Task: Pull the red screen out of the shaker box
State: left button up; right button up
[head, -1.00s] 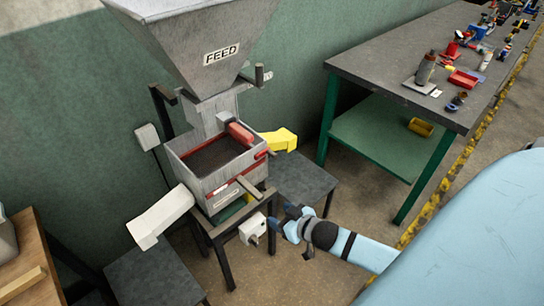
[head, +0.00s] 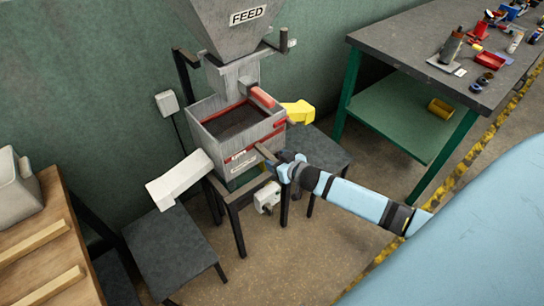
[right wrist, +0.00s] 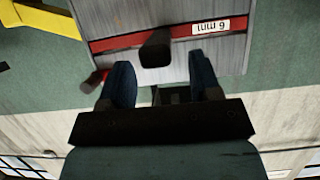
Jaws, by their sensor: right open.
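The grey shaker box (head: 222,122) stands on a dark frame under the feed hopper. The red screen shows as a thin red strip in its front, with a white label; in the right wrist view this red strip (right wrist: 112,43) carries a "6 mm" label, upside down. A dark bar handle (right wrist: 155,48) sticks out from the strip; in the head view the handle (head: 265,153) shows at the box front. My right gripper (head: 280,166) is open just in front of the handle. In the right wrist view its fingers (right wrist: 162,78) are spread below the handle, not closed on it. My left gripper is out of view.
A white chute (head: 180,178) and a yellow chute (head: 298,112) stick out from the box sides. A low dark table (head: 175,250) stands front left, a wooden bench (head: 45,240) at far left. A green-legged workbench (head: 405,75) stands right. The floor in front is open.

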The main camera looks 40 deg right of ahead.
aim_at(271, 157)
jog(key=shift+x, duration=1.7)
grip_shut()
